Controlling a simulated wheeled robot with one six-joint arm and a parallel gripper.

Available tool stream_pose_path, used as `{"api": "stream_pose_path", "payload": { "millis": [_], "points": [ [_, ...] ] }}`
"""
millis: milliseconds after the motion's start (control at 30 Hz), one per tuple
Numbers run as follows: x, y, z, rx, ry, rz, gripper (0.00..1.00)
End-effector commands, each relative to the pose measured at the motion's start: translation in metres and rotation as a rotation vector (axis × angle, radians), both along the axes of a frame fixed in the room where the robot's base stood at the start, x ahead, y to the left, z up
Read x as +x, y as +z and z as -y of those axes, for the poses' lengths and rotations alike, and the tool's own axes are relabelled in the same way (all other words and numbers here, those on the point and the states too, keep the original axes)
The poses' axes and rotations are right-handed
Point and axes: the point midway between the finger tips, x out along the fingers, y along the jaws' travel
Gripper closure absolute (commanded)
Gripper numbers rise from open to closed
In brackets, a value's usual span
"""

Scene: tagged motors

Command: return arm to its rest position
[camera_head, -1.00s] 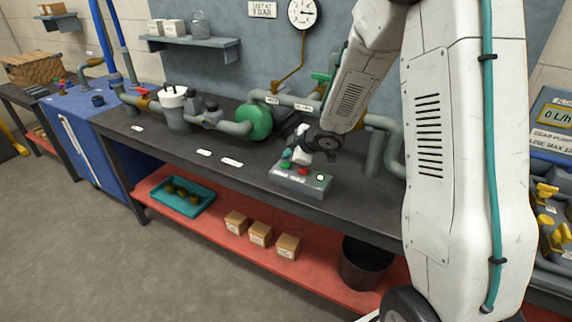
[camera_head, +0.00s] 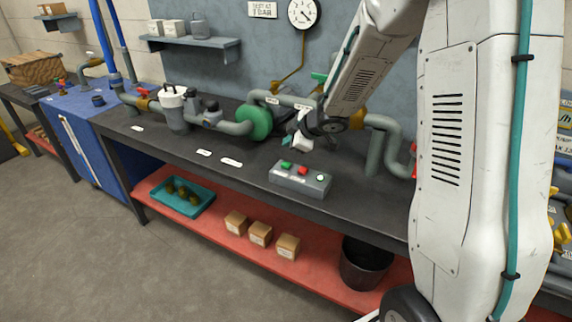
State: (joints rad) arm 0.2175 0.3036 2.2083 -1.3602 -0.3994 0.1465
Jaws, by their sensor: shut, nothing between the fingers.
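My arm (camera_head: 445,150) fills the right side of the view, with its forearm reaching down and left over the dark workbench (camera_head: 238,178). My gripper (camera_head: 300,141) is white, small in view, shut and empty. It hangs in front of the pipework, above and behind the grey button box (camera_head: 300,180), apart from it. The box has a green, a red and a white button on top, all uncovered. My wrist hides part of the pipes behind it.
A green round pump or motor (camera_head: 256,122) and grey pipes run along the back of the bench. A white-capped filter (camera_head: 174,107) stands to the left. The red lower shelf (camera_head: 215,229) holds a teal tray (camera_head: 181,212), cardboard boxes (camera_head: 260,234) and a dark bin (camera_head: 364,262).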

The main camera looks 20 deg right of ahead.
Motion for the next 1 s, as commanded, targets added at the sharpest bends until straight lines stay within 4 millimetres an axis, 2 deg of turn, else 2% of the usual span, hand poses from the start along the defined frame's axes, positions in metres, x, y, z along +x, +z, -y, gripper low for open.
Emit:
{"api": "stream_pose_path", "payload": {
  "millis": [367, 467, 567, 667, 767, 800, 867, 900, 1000],
  "points": [
    [-0.001, -0.002, 0.003, -0.014, -0.006, -0.005, 1.00],
    [-0.003, -0.008, 0.018, -0.057, -0.074, -0.033, 1.00],
    [-0.017, -0.020, 0.045, -0.111, -0.217, -0.099, 1.00],
    [-0.043, -0.012, 0.073, -0.166, -0.408, -0.167, 1.00],
    [-0.082, 0.007, 0.090, -0.198, -0.604, -0.247, 1.00],
    [-0.102, 0.017, 0.093, -0.202, -0.683, -0.283, 1.00],
    [-0.132, 0.032, 0.094, -0.200, -0.790, -0.342, 1.00],
    [-0.154, 0.041, 0.091, -0.193, -0.853, -0.383, 1.00],
    [-0.209, 0.063, 0.076, -0.149, -0.988, -0.492, 1.00]
  ]
}}
